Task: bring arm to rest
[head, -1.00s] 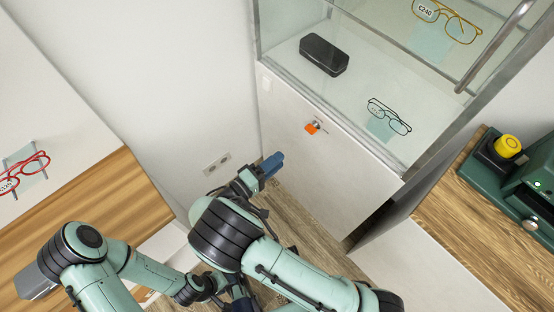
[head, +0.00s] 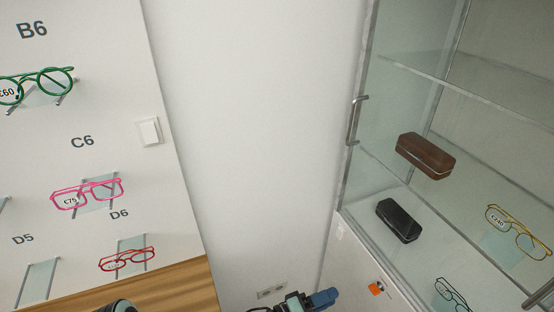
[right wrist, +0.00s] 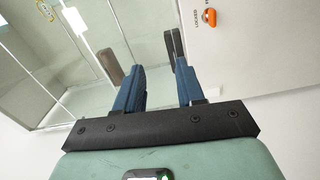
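My right gripper (head: 324,298) shows at the bottom edge of the head view, its blue fingers in front of the white wall and cabinet base. In the right wrist view the two blue fingers of the right gripper (right wrist: 160,70) stand apart with nothing between them. The glass display cabinet lies beyond them. My left gripper is out of view; only a small dark piece of my own arm shows at the bottom left of the head view.
A glass cabinet (head: 405,62) at right holds a brown case (head: 425,156), a black case (head: 398,221) and glasses (head: 518,232). At left, a white panel (head: 110,60) carries several glasses above a wooden ledge (head: 165,290). Bare wall lies between.

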